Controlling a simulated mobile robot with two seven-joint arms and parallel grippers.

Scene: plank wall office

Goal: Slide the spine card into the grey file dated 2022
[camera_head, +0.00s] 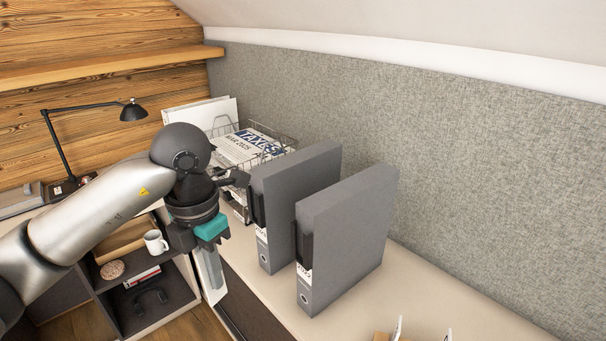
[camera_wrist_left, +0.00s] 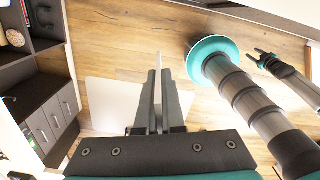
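Two grey files stand upright on the desk in the head view. The nearer file (camera_head: 345,235) has a label that seems to read 2022, below a dark strip on its spine. The farther file (camera_head: 300,195) has a label too small to read surely. My left gripper (camera_head: 207,252) points down, left of the farther file and apart from both. In the left wrist view its fingers (camera_wrist_left: 158,98) are together on a pale, flat spine card (camera_wrist_left: 107,98). The card also hangs below the wrist in the head view (camera_head: 212,280). My right gripper (camera_wrist_left: 264,58) shows small, its two dark fingers apart.
A wire tray (camera_head: 275,135) with papers stands behind the farther file. A lamp (camera_head: 132,111), a mug (camera_head: 155,242) and a shelf unit (camera_head: 150,297) are at left. The grey panel (camera_head: 480,170) bounds the desk (camera_head: 425,295) at the back. White-topped items (camera_head: 398,330) stand at the bottom edge.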

